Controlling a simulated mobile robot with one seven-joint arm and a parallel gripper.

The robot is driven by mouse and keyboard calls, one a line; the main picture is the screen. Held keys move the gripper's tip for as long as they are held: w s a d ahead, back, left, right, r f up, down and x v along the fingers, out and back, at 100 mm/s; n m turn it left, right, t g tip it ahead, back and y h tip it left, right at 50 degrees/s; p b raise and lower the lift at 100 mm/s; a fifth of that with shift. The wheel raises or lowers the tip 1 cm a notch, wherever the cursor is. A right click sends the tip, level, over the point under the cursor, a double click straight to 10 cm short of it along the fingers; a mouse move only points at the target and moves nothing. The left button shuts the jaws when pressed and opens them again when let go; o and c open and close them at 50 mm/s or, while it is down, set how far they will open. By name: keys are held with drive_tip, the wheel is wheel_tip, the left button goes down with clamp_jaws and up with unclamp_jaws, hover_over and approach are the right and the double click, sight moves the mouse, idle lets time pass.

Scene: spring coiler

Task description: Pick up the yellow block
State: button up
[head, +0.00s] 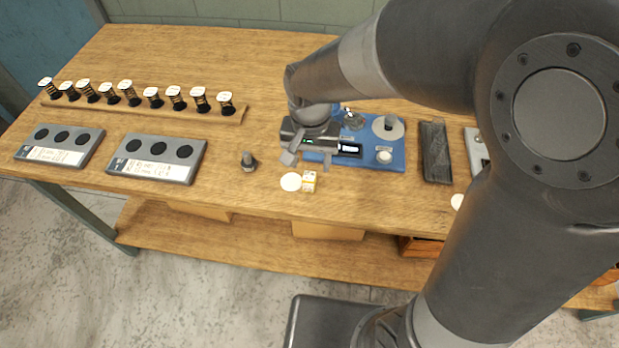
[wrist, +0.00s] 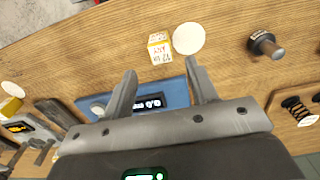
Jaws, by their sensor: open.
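The yellow block (head: 309,181) is a small box with yellow edges and white labelled faces. It stands on the wooden table near its front edge, touching or almost touching a white disc (head: 290,182). In the wrist view the block (wrist: 160,48) lies just beyond my fingertips, roughly in line with the gap between them. My gripper (head: 308,163) is open, with nothing between its fingers (wrist: 161,75). In the head view it is a little behind the block, apart from it, over the front left of the blue coiler base. My gripper hides part of that base.
The blue base (head: 370,158) carries a display and knobs. A dark peg (head: 249,162) stands left of the disc. Two grey holed trays (head: 157,176) and a rack of springs (head: 170,111) are farther left. A dark tray (head: 435,152) lies right. Table around the block's front is clear.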

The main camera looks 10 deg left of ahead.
sight(309, 176)
drive_tip(key=shift+s+a+f, duration=0.1)
drive_tip(key=shift+f, duration=1.7)
drive_tip(key=shift+s+f, duration=0.1)
drive_tip(key=shift+f, duration=1.65)
drive_tip(key=shift+c, duration=0.4)
drive_tip(key=c, duration=1)
drive_tip(key=shift+o, duration=0.2)
drive_tip(key=shift+r, duration=0.15)
